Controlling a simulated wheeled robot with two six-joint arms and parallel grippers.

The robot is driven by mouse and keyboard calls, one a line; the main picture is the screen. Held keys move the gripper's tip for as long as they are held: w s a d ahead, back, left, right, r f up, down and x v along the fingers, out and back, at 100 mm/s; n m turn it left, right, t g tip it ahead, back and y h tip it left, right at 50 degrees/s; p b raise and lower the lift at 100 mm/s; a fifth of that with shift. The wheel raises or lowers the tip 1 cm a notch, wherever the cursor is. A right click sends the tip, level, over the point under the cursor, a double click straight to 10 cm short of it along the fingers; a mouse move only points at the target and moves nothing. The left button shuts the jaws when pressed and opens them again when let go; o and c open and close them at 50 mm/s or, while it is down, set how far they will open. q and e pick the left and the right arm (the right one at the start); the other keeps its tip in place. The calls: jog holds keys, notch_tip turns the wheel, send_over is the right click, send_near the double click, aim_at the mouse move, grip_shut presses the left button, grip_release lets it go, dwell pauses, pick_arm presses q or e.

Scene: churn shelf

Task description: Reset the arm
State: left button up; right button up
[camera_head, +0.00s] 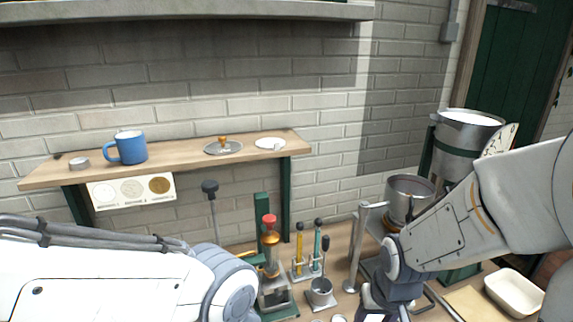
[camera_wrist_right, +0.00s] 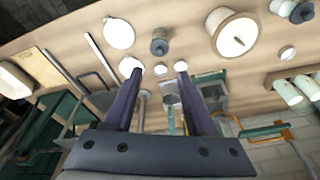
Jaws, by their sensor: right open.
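My right arm comes in from the right in the head view, its wrist bent down over the wooden worktop, and the right gripper (camera_head: 378,305) is cut off by the bottom edge.
A wall shelf (camera_head: 60,173) holds a blue mug (camera_head: 133,149). A white tray (camera_head: 514,293) lies at the right. The air before the brick wall is clear.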

jog(key=s+a+r+n+g, duration=0.1)
jog(key=s+a+r+n, duration=0.1)
jog(key=s+a+n, duration=0.2)
jog(key=s+a+r+n+g+b, duration=0.1)
jog(key=s+a+r+n, duration=0.1)
jog(key=s+a, duration=0.6)
jog(key=shift+s+r+n+y, duration=0.4)
jog(key=shift+s+n, duration=0.5)
jog(key=shift+s, duration=0.25)
